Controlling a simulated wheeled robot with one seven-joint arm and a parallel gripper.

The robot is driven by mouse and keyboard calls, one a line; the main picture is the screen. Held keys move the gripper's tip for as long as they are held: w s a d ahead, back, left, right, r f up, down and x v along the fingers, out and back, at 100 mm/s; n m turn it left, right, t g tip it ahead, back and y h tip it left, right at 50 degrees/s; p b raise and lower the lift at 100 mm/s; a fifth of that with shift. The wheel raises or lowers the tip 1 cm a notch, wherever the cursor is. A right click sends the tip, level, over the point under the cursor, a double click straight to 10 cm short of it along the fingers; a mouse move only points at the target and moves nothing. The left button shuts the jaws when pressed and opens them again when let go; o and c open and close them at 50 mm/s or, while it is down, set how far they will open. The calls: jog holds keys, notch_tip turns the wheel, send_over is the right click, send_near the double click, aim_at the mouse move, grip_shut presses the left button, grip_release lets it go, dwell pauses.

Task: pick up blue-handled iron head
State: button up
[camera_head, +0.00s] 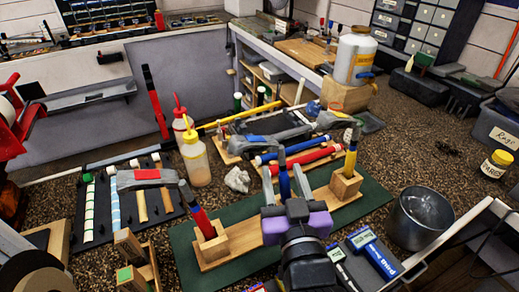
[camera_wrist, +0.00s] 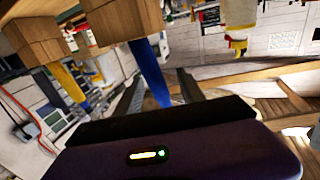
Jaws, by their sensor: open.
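The blue-handled iron head (camera_head: 284,179) stands in the middle of a wooden rack (camera_head: 245,238), its blue handle upright below a dark neck. A grey head with a blue mark (camera_head: 257,141) appears to top it. My gripper (camera_head: 284,178) is open, with one grey finger on each side of the blue handle. In the wrist view the blue handle (camera_wrist: 150,76) shows between the fingers (camera_wrist: 160,92); I cannot tell whether either touches it. My purple gripper body hides its lower end and holder in the head view.
A red-handled iron head (camera_head: 201,221) stands to the left and a yellow-handled one (camera_head: 351,160) to the right, both in wooden blocks. Bottles (camera_head: 195,158) stand behind. A metal pot (camera_head: 420,217) and small digital devices (camera_head: 374,255) are at the right front.

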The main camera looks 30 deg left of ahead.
jog(key=shift+x, duration=0.95)
grip_shut()
jog(key=shift+r, duration=0.15)
